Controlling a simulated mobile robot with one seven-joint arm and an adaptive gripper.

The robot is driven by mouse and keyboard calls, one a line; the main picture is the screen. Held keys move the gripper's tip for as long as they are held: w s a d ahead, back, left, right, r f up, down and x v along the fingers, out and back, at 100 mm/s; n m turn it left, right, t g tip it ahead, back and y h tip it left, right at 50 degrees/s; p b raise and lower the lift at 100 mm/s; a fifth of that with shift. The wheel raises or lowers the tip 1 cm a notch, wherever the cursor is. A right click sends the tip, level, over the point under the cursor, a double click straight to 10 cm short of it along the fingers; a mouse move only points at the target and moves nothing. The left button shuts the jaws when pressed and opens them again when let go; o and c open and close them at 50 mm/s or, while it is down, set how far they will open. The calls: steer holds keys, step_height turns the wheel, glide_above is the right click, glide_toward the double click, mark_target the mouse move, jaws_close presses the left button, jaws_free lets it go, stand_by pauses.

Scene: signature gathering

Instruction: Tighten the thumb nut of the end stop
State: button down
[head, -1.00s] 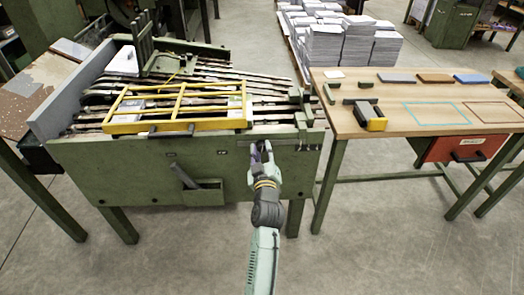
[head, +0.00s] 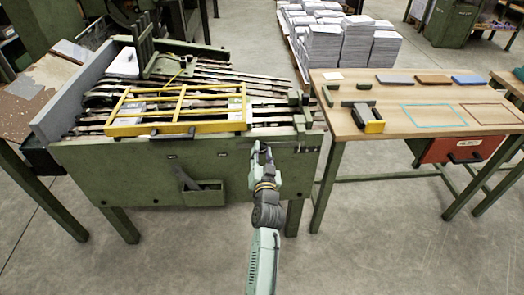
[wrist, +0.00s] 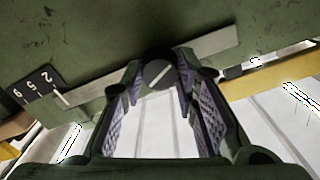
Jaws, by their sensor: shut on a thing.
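The thumb nut (wrist: 160,73) is a dark round knob with a pale line across its face, in the wrist view. It sits in front of a grey metal strip (wrist: 208,45) on a green panel. My gripper (wrist: 159,80) is shut on the thumb nut, with a purple-padded finger on each side. In the head view my gripper (head: 261,152) is at the upper right front of the green machine (head: 130,172). The nut cannot be made out there. I cannot tell the end stop's outline apart from the panel and strip.
A black number plate (wrist: 38,90) is left of the nut. A yellow frame (head: 180,128) lies over the machine's slatted top. The floor in front is clear.

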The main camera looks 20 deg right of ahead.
steer(key=m+p, duration=0.2)
steer(key=m, duration=0.3)
steer(key=shift+m, duration=0.3)
stand_by(0.4)
steer(key=c, duration=1.2)
jaws_free()
steer(key=shift+c, duration=0.2)
steer(key=v, duration=0.7)
steer(key=shift+s, duration=0.25)
